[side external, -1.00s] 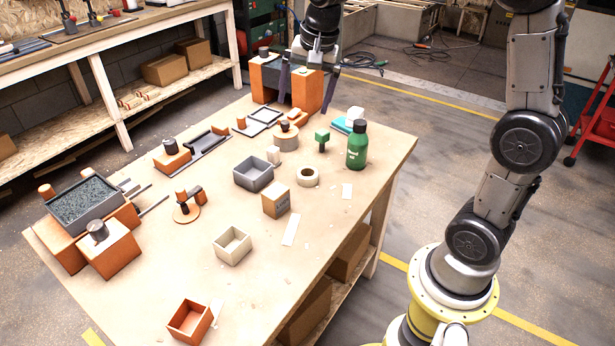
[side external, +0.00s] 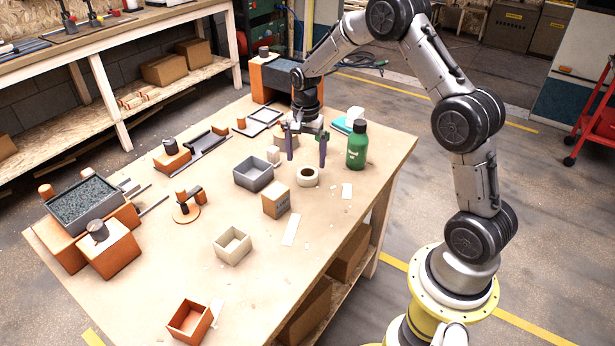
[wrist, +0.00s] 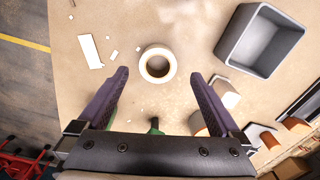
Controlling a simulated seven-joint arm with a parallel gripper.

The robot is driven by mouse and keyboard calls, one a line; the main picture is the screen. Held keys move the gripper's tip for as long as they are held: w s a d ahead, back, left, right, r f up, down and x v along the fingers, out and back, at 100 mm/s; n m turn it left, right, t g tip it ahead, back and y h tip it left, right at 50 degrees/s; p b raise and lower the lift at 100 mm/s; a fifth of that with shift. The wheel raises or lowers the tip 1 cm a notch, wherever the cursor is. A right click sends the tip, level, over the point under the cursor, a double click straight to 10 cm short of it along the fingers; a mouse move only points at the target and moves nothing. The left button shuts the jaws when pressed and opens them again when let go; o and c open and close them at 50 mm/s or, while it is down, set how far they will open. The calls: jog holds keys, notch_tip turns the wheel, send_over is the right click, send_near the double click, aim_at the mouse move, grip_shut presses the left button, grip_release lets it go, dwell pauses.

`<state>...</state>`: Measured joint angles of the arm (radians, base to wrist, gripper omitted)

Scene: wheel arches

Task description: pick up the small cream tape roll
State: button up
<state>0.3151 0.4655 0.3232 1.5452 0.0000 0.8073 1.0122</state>
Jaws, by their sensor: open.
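The small cream tape roll (side external: 308,178) lies flat on the wooden table, with its hole facing up. In the wrist view the roll (wrist: 146,66) sits ahead of the fingers, centred a little left of the middle between them. My gripper (side external: 306,162) is open and empty, pointing down above the table just behind the roll. In the wrist view my gripper (wrist: 161,80) shows both purple-grey fingers spread wide. The fingers are not touching the roll.
A grey open box (side external: 253,174) stands left of the roll, with a small white block (side external: 273,155) near it. A green bottle (side external: 357,145) stands to the right. A cardboard box (side external: 276,200) is in front. A flat white strip (side external: 291,230) lies beside it.

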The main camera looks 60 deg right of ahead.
aim_at(307, 171)
jog(key=shift+d+f, duration=0.15)
jog(key=shift+f, duration=1.4)
jog(key=shift+d+f, duration=0.15)
jog(key=shift+f, duration=1.35)
jog(key=c, duration=1.4)
